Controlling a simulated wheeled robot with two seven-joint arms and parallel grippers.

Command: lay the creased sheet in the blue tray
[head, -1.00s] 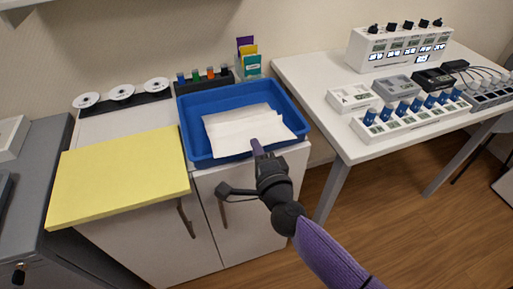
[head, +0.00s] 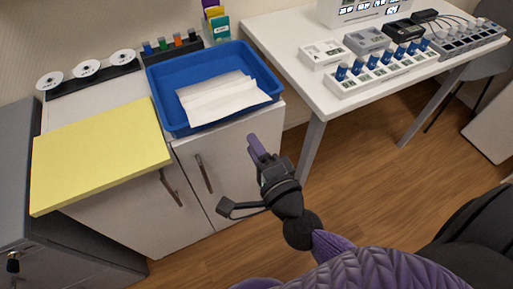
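The white creased sheet (head: 222,98) lies in the blue tray (head: 165,75), with a fold line running across it. Its right end comes close to the tray's front right wall. The tray stands on the white cabinet. My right gripper (head: 256,146) is in front of the cabinet, below and apart from the tray's front edge, and nothing shows in it. Its fingers are seen nearly edge-on, so their opening is unclear. My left gripper is not in view.
A yellow board (head: 100,155) lies on the cabinet left of the tray. A rack of small bottles (head: 172,45) and a rack of discs (head: 87,70) stand behind. A white table (head: 290,60) with devices is at right. Floor is clear between.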

